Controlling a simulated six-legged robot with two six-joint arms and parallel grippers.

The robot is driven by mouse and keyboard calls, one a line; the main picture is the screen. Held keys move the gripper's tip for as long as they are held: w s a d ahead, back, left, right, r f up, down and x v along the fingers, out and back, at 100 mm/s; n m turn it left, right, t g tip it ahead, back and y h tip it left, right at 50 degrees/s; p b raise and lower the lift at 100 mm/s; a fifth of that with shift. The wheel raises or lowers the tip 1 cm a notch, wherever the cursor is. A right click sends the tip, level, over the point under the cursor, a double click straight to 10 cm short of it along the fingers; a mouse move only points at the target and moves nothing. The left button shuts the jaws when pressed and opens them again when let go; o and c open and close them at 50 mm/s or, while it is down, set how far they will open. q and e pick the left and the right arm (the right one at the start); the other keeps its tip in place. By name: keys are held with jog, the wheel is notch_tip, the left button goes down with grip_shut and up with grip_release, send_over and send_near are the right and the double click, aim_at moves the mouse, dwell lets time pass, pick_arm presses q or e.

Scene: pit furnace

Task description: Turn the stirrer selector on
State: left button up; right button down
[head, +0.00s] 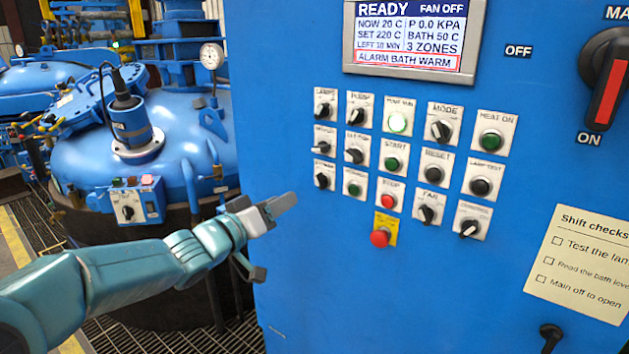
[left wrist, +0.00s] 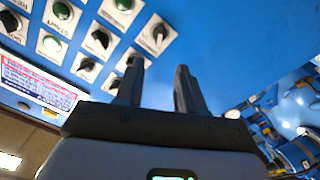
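The blue control panel (head: 300,265) carries rows of switches with small labels. I cannot read which one is the stirrer selector. Black selector knobs sit at the panel's left side, in the top row (head: 323,109), the middle row (head: 323,147) and the bottom row (head: 322,181). My left gripper (head: 275,238) is open and empty, below and left of the bottom row, apart from the knobs. In the left wrist view its two fingers (left wrist: 158,88) stand apart, with a selector knob (left wrist: 157,36) beyond them. My right gripper is not in view.
A red mushroom button (head: 380,238) on a yellow plate sits below the switches. A large red-and-black main switch (head: 606,90) is at upper right. A display (head: 408,38) reads READY. A blue vessel (head: 85,135) stands left of the panel, behind my arm.

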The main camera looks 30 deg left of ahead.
aim_at(317, 181)
pick_arm(q)
jog(key=w+p, duration=0.1)
jog(key=w, duration=0.6)
jog(key=w+d+p, duration=0.1)
jog(key=w, duration=0.2)
jog(key=shift+w+p, duration=0.3)
jog(key=shift+w, duration=0.7)
grip_shut()
